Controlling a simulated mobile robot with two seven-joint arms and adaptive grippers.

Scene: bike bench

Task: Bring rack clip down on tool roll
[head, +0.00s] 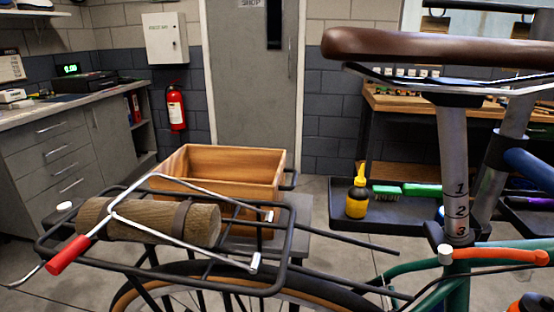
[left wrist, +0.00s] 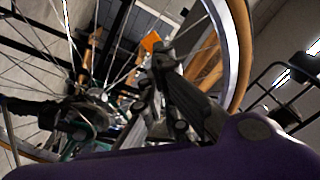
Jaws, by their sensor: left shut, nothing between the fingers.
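The tool roll (head: 190,222), a brown rolled bundle with darker straps, lies on the black rear rack (head: 168,284) in the head view. The rack clip (head: 186,244) is a silver wire frame with a red grip (head: 69,254) at its left end. Its two arms run from the rack's right part across the roll, and the grip reaches past the roll's near left side. I cannot tell whether the wire touches the roll. My left gripper (left wrist: 158,72) is shut and empty in the left wrist view, near the spoked wheel. Neither gripper shows in the head view.
A wooden crate (head: 232,163) stands behind the rack. The bicycle's saddle (head: 430,46) and seat post are at right. A dark tray (head: 397,205) holds a yellow bottle (head: 358,196). The wheel (left wrist: 238,50) and its spokes crowd the left wrist view.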

